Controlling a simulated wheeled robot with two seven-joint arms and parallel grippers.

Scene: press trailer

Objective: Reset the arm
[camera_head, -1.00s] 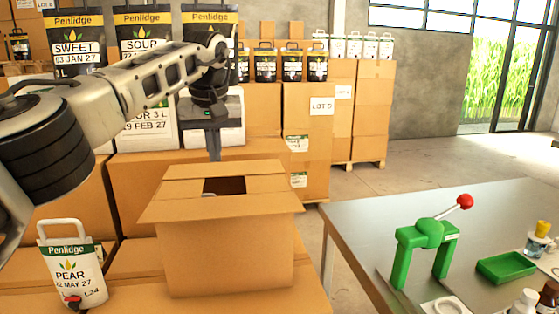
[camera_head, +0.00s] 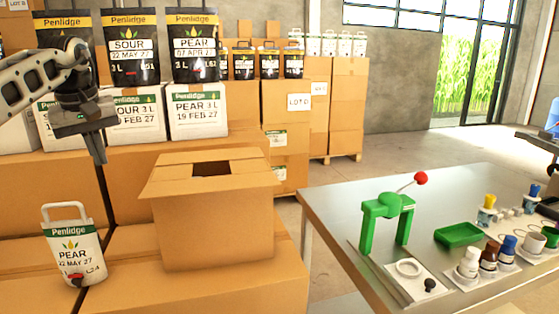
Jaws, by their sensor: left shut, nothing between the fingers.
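My left arm comes in at the upper left. Its gripper (camera_head: 98,150) points down, shut and empty, in front of the white cartons and left of the open cardboard box (camera_head: 213,225). The gripper is apart from the box. At the right edge a dark part and a blue piece show, but I cannot make out my right gripper there. A white Penlidge pear pouch (camera_head: 74,250) with a handle stands on the cartons at the lower left, below my left gripper.
A metal table (camera_head: 330,205) at right carries a green press (camera_head: 388,222) with a red-knobbed lever, a green tray (camera_head: 459,234) and several small bottles. Black pouches (camera_head: 135,45) stand on white cartons (camera_head: 198,112) behind. Stacked boxes (camera_head: 287,105) stand farther back. Floor is free beyond the table.

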